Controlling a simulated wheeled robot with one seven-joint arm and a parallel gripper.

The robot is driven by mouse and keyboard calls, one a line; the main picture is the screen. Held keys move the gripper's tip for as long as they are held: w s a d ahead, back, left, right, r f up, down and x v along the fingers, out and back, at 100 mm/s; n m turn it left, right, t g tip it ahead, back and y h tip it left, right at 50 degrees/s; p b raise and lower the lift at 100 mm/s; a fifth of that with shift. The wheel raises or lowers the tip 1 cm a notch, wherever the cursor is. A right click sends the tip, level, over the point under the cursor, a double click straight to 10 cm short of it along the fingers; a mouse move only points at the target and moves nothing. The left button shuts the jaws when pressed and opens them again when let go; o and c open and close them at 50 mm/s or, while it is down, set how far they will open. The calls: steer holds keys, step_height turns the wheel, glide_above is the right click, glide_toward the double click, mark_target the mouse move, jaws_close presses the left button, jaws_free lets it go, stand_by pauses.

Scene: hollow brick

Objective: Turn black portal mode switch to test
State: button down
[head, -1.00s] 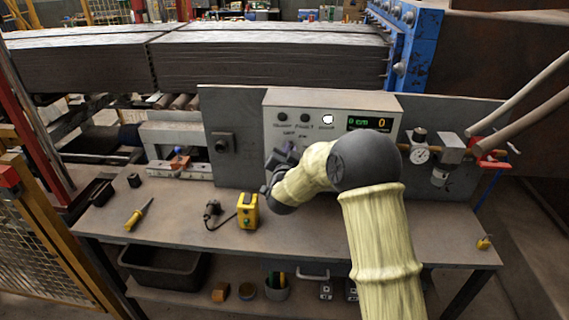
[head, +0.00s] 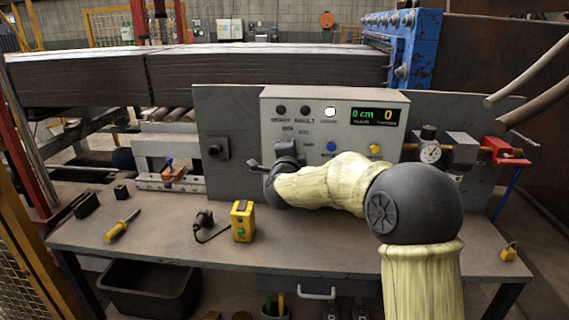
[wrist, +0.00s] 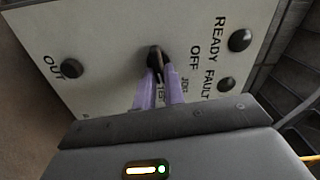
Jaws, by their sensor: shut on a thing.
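The grey-white control panel (head: 350,108) stands at the back of the bench, and it fills much of the wrist view (wrist: 110,50). The black mode switch (wrist: 154,56) is a small knob on the panel face, beside the printed words OFF and JOG and a partly covered third label. My gripper (wrist: 160,76) has its two purple fingers shut on the knob. In the head view my gripper (head: 287,152) is at the panel's lower left, and my own wrist hides the switch. The knob's exact pointing direction is hard to tell.
A blue button (head: 331,147) and a yellow button (head: 375,149) sit right of my gripper. A green display (head: 376,117) is above them. A yellow box (head: 242,221) with a cable and a screwdriver (head: 121,226) lie on the bench. A pressure gauge (head: 430,152) stands right of the panel.

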steer(key=shift+d+f+m+b, duration=0.1)
steer(key=shift+f+m+b, duration=0.35)
steer(key=shift+m+b, duration=0.45)
steer(key=c, duration=1.5)
jaws_free()
steer(key=shift+r, duration=0.25)
steer(key=s, duration=0.5)
steer(key=s+b, duration=0.1)
steer(key=s, duration=1.1)
steer(key=shift+s+a, duration=0.25)
steer(key=shift+a, duration=0.05)
